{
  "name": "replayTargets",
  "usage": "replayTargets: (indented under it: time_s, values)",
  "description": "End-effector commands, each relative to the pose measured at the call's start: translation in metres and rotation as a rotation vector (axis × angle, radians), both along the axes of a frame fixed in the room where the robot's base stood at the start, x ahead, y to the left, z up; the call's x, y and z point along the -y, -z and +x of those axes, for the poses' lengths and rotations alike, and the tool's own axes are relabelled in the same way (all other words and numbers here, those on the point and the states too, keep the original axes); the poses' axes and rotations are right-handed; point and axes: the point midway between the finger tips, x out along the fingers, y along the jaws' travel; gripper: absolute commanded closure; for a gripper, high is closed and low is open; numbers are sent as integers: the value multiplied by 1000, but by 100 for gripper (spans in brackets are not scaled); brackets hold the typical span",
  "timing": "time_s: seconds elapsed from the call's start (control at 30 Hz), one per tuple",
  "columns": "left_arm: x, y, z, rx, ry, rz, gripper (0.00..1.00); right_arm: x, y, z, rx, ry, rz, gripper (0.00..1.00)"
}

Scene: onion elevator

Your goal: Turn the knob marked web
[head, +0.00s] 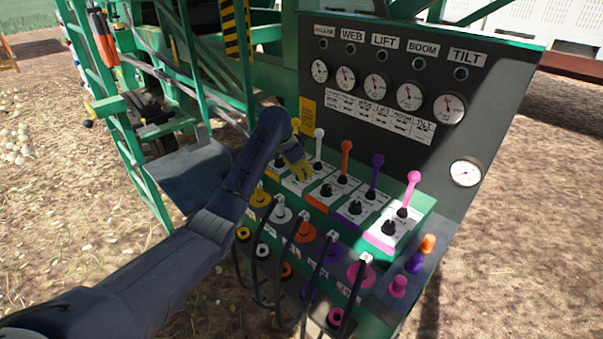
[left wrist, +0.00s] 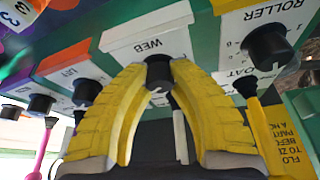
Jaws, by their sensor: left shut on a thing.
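The web knob (left wrist: 158,73) is black with a white mark and sits on a white plate labelled WEB (left wrist: 150,36) in the left wrist view. My left gripper (left wrist: 160,68) has its yellow fingers on either side of this knob, closed on it. In the head view my left gripper (head: 298,168) is at the white-levered unit of the control console and hides most of the knob. The white lever (head: 319,133) stands just behind the fingers. My right gripper is not in view.
The roller knob (left wrist: 268,44) and the lift knob (left wrist: 86,91) flank the web knob. Orange (head: 347,146), purple (head: 377,160) and pink (head: 413,178) levers stand to the right. Black cables hang from the console front. A panel of gauges (head: 409,97) rises behind.

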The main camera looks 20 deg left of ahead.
Motion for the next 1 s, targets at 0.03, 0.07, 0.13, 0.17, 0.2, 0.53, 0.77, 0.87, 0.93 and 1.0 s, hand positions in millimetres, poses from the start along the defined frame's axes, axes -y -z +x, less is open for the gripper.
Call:
replayTargets:
  time_s: [0.03, 0.07, 0.13, 0.17, 0.2, 0.53, 0.77, 0.87, 0.93, 1.0]
  values:
    - [0, -2, 1, 2, 5, -2, 100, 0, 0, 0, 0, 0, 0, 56]
    - [1, -2, 1, 3, 9, -2, 100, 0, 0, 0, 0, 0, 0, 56]
    - [1, -2, 1, 3, 14, -2, 100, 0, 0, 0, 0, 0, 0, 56]
    - [1, -2, 1, 3, 14, -3, 100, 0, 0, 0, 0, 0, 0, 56]
    - [1, -2, 1, 3, 15, -3, 100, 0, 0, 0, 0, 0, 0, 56]
    - [1, -2, 1, 3, 14, -4, 73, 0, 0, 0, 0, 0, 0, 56]
    - [1, -1, 0, 1, 14, -2, 50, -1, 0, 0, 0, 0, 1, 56]
    - [1, -1, 0, 1, 14, -2, 50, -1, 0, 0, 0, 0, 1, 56]
    - [1, -1, 0, 0, 14, -1, 50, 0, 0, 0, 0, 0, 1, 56]
    - [0, -1, 0, 0, 14, -1, 50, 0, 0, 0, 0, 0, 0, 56]
